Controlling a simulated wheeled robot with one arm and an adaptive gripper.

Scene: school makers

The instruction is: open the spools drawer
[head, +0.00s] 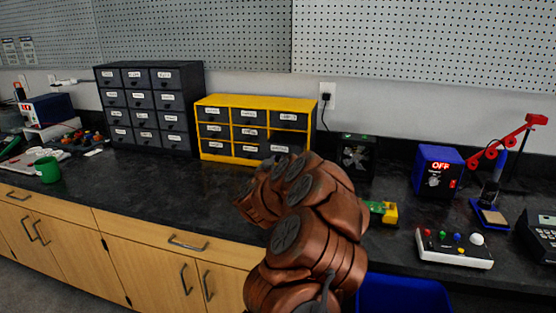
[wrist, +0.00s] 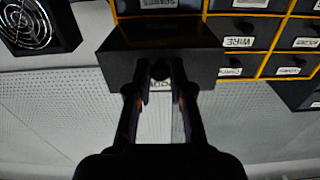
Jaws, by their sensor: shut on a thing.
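The yellow cabinet (head: 227,101) with rows of black labelled drawers stands on the dark counter against the wall. In the wrist view, which is upside down, one black drawer (wrist: 205,66) in the cabinet's column nearest the fan stands out from the cabinet front. My gripper (wrist: 160,72) is shut on this drawer's knob (wrist: 160,69). The drawer's label is mostly hidden by my fingers, so I cannot read it. In the head view my arm covers the gripper and the cabinet's lower right corner.
A taller dark drawer cabinet (head: 150,76) stands to the left. A black fan box (head: 356,157) stands right of the yellow cabinet. A blue power supply (head: 438,171), a red lamp arm (head: 507,140) and a button box (head: 453,248) are farther right.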

